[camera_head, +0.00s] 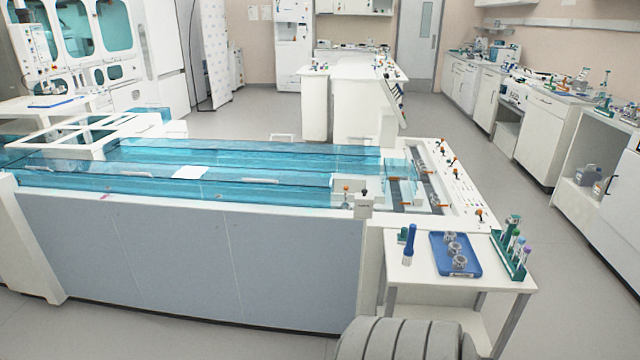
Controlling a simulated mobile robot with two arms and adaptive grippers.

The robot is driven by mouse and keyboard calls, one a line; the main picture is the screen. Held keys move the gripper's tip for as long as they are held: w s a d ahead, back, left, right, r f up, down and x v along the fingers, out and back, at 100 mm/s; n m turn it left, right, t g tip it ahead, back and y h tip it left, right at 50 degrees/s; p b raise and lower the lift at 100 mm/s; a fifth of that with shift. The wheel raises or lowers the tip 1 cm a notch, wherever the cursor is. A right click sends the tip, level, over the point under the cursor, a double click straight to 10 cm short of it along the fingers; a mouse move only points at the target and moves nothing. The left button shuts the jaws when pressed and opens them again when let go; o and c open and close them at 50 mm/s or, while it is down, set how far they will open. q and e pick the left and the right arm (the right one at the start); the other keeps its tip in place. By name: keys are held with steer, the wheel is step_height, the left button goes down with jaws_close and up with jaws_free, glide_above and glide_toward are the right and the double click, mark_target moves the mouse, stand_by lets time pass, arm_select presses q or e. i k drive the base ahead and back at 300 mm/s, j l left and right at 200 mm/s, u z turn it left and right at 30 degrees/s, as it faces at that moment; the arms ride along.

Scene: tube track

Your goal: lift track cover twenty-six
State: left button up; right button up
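A long white tube track (205,255) with grey side panels runs across the left and middle of the view. Clear blue covers (250,160) lie along its top, flat and closed as far as I can see. Low pale handles (262,181) show on the front covers. A white sheet or label (190,172) lies on top of them. No readable number shows which cover is twenty-six. Neither of my grippers is in view.
A small white table (410,275) at the track's right end holds a blue tray (440,243) with several metal parts, a blue bottle (410,243) and a green tube rack (508,255). A white island (350,105) stands behind. Floor (560,300) at the right is clear.

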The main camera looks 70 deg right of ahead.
mark_target(261, 181)
steer(key=z, duration=2.05)
